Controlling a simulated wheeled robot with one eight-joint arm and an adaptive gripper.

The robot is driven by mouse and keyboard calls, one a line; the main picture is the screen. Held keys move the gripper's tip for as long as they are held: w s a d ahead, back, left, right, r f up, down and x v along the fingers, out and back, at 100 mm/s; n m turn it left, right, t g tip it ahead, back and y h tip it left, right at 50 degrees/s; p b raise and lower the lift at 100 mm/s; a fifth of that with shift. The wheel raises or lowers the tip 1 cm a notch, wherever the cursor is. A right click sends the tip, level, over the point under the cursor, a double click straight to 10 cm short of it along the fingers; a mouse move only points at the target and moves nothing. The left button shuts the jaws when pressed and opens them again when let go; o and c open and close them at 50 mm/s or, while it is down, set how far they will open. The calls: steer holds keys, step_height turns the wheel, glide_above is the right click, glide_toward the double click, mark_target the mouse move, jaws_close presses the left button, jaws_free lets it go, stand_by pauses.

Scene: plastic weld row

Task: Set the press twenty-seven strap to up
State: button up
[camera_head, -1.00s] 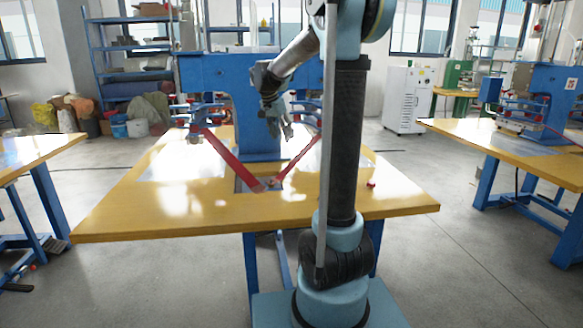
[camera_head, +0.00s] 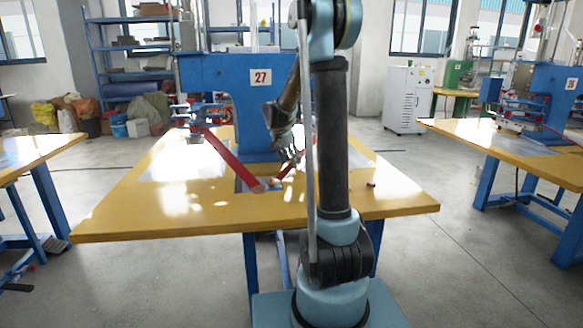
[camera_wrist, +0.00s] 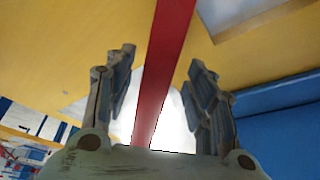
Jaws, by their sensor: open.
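The blue press (camera_head: 235,95) labelled 27 stands on the wooden table. Two red straps slope down from its sides toward the table's middle. The left strap (camera_head: 228,157) is in full view. The right strap (camera_head: 284,173) is partly hidden behind my arm, and only its lower part shows clearly. My gripper (camera_head: 293,160) is low in front of the press, at the right strap. In the wrist view, a red strap (camera_wrist: 165,65) runs between the two fingers of my open gripper (camera_wrist: 158,65). I see space on both sides of it.
The wooden table top (camera_head: 120,215) is mostly bare, with a small red item (camera_head: 371,184) at its right. Another press table (camera_head: 515,140) stands at the right, and a table edge (camera_head: 35,155) at the left. A white cabinet (camera_head: 408,98) is behind.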

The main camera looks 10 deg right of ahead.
steer(key=shift+x, duration=1.55)
jaws_close()
